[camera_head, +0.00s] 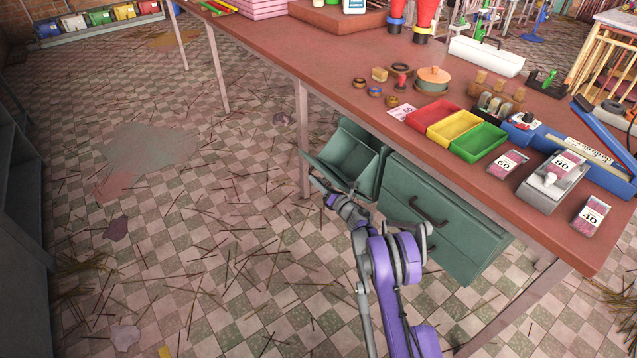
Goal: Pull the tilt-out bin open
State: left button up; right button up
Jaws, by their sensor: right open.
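The tilt-out bin (347,158) is a dark green box under the near-left side of the long table. It is tilted outward, and its empty-looking inside shows from above. My right gripper (320,184) is at the bin's lower front, close to its front edge. Its jaws are open. They are small in the picture, and I cannot tell whether they touch the bin. My left gripper is not in view.
A green drawer unit (440,212) with dark handles hangs right of the bin. The table (300,62) carries red, yellow and green trays, cards, a scale and tools above. A table leg (302,130) stands just left of the bin. The checkered floor at left is open, with scattered sticks.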

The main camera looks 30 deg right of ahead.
jog(key=shift+c, duration=0.2)
jog(key=shift+w, duration=0.1)
grip_shut()
dwell(1.2)
